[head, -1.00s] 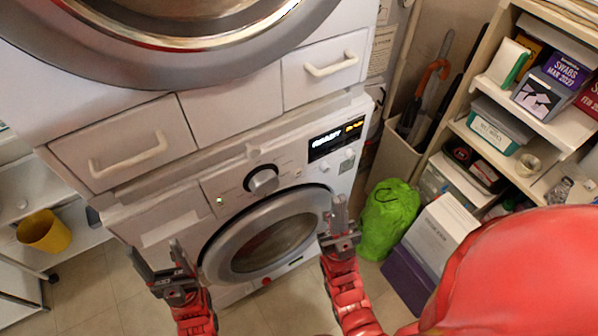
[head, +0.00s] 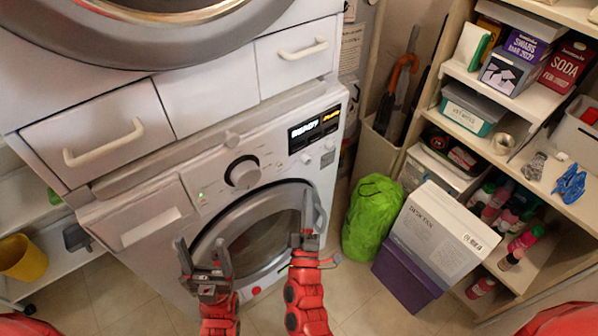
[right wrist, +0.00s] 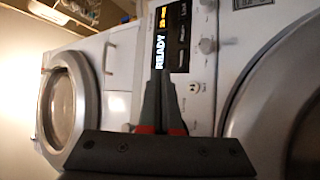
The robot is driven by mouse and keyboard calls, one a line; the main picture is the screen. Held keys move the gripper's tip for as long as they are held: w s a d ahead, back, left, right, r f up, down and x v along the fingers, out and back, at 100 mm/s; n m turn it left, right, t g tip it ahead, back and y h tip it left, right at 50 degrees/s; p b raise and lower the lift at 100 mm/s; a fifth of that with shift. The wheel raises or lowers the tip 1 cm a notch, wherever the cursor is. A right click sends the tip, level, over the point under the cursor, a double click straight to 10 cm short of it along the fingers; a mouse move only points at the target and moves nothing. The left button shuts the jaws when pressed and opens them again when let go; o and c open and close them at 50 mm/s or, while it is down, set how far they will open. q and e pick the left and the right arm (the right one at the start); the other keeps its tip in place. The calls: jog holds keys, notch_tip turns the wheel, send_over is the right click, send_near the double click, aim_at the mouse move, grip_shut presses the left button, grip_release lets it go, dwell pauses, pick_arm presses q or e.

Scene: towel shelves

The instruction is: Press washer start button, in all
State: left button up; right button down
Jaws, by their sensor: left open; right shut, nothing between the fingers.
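The lower white washer (head: 165,185) has a round knob (head: 243,172), a small green light (head: 200,195) and a black display (head: 315,128) on its panel. The display reads READY in the right wrist view (right wrist: 163,50). Small round buttons (head: 306,158) sit below the display. My left gripper (head: 203,262) is open and empty in front of the left side of the round door (head: 262,235). My right gripper (head: 306,212) is shut and empty in front of the door's right side. In the right wrist view its fingertips (right wrist: 160,78) overlap the panel just below the display; contact cannot be told.
A second machine (head: 150,50) stands above, over a drawer unit with handles (head: 105,143).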

aim_at(280, 165)
jog(key=shift+a+f, duration=0.1)
jog(key=shift+f, duration=0.15)
jog(key=shift+w, duration=0.1)
jog(key=w+a+b, duration=0.2)
jog(key=w+a, duration=0.3)
jog(key=w, duration=0.2)
dwell(0.4)
jog(key=shift+w+a+r, duration=0.1)
dwell(1.9)
jog(key=shift+w+a+p, duration=0.2)
jog(key=shift+w+p, duration=0.05)
jog(key=shift+p, duration=0.1)
